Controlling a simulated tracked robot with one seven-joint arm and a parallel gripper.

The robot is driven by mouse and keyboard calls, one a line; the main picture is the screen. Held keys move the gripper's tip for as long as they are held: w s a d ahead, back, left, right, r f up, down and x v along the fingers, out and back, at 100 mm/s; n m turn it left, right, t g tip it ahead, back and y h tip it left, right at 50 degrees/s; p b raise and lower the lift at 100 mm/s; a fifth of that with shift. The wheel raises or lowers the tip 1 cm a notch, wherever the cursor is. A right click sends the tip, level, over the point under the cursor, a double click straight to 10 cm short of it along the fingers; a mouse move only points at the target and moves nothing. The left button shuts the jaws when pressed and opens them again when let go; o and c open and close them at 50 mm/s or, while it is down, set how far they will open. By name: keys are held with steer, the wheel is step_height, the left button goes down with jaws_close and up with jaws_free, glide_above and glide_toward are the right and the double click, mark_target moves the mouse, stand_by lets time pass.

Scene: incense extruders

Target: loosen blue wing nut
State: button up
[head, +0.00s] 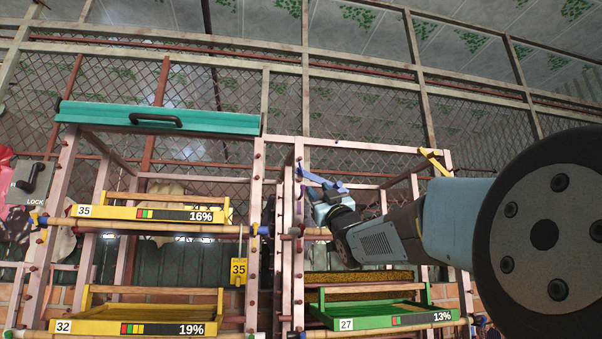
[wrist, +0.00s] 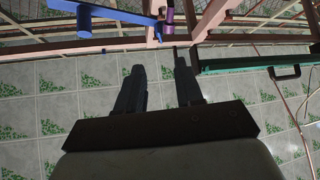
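A blue wing nut (head: 318,180) sits at the top of the middle pink rack post in the head view, just above my arm's end. In the wrist view a blue bar (wrist: 108,14), which looks like the same wing nut, crosses the upper left, with a purple knob near its right end. My gripper (wrist: 158,70) has its two dark fingers apart, with nothing between them. The fingertips point toward the pink frame and stop short of the blue bar. In the head view my arm's end is beside the post, and its fingers are hard to make out.
A yellow wing-like part (head: 435,161) is on the right post. A teal lid with a dark handle (head: 158,121) tops the left rack; it also shows in the wrist view (wrist: 240,66). Yellow trays (head: 150,214) and a green tray (head: 385,317) sit in the racks. Pink posts stand close around my gripper.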

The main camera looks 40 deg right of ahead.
mark_target(302, 169)
steer(key=shift+y, duration=0.3)
steer(key=x, duration=1.2)
steer(key=shift+w+r, duration=0.2)
steer(key=shift+r, duration=0.05)
jaws_close()
